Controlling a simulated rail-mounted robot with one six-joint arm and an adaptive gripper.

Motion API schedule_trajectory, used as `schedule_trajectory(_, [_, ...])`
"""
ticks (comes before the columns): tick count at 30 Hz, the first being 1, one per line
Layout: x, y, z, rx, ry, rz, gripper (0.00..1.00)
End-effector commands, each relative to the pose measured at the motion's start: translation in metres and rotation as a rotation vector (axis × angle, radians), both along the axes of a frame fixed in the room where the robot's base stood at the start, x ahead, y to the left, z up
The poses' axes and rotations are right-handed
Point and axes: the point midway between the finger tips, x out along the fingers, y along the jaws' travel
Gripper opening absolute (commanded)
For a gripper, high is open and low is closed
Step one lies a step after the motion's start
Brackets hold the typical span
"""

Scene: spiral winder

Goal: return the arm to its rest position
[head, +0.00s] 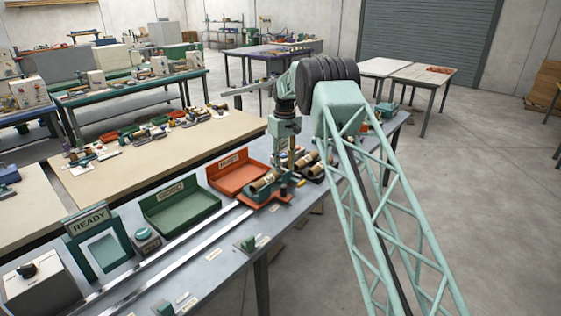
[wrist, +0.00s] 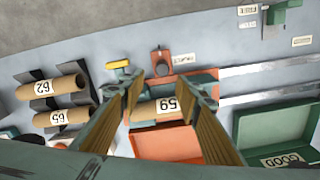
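My gripper (head: 292,165) points down over the bench, its wrist joint above it. In the wrist view its two tan-padded fingers (wrist: 167,88) are spread apart with nothing gripped between them. A brown tube marked 59 (wrist: 160,109) shows beyond and between the fingers, lying at an orange fixture (wrist: 207,77). In the head view that tube (head: 265,182) lies just in front of the orange REJECT tray (head: 238,177). My arm is raised and bent over the bench. Whether a finger touches the tube is hard to tell.
Tubes marked 62 (wrist: 52,88) and 65 (wrist: 66,117) lie on dark supports beside the gripper. A green GOOD tray (head: 180,209), a READY sign (head: 90,222) and metal rails (head: 190,246) occupy the bench. The floor at right (head: 490,200) is clear.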

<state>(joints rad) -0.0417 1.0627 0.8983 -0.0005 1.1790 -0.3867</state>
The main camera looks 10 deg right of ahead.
Motion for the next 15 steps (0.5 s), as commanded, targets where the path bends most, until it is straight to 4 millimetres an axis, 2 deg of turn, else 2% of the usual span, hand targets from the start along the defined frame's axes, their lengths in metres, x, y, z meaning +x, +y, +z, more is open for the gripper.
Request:
schedule_trajectory(8, [-0.005,-0.001,0.016,0.001,-0.006,-0.006,0.31])
schedule_trajectory(15, [-0.02,-0.003,0.053,0.001,-0.021,-0.023,0.31])
